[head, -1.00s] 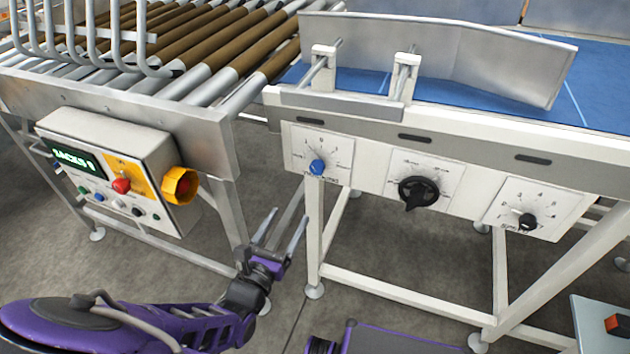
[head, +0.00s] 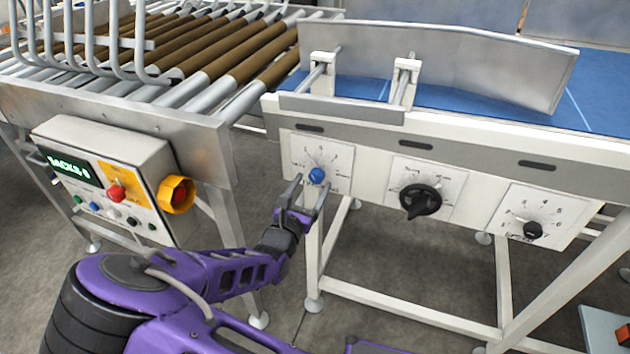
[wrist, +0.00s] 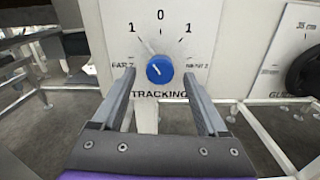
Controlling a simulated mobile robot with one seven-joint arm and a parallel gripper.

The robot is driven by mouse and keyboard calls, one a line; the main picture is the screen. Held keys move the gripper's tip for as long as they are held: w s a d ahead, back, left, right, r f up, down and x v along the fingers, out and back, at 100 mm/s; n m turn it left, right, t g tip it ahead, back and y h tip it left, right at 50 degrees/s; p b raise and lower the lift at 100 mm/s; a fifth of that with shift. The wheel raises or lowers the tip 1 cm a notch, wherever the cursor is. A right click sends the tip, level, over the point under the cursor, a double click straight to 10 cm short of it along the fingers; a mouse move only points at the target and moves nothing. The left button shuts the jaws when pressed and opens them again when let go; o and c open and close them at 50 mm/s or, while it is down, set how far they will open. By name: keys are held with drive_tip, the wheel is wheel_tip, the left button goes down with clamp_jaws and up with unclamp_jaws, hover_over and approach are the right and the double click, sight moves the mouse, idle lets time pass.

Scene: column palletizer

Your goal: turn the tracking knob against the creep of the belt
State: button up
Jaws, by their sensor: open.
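The tracking knob (head: 316,175) is a small blue dial on a white plate at the left end of the conveyor's side. In the wrist view the blue knob (wrist: 160,69) sits above the word TRACKING, with a 1-0-1 scale; its white mark points up and left of the 0. My gripper (head: 308,187) is open just in front of the knob. In the wrist view its two fingers stand to the left and right of the knob, and I cannot tell whether the tips reach past its face. The blue belt (head: 455,110) runs on top of the conveyor.
A larger black knob (head: 420,200) and a small black knob (head: 533,229) are on plates to the right. A control box (head: 110,180) with a red and yellow switch is at left, beside a roller conveyor (head: 200,85). White frame legs stand below the plates.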

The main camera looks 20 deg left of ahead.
drive_tip(key=shift+w+d, duration=0.15)
drive_tip(key=shift+w, duration=1.3)
drive_tip(key=shift+c, duration=0.3)
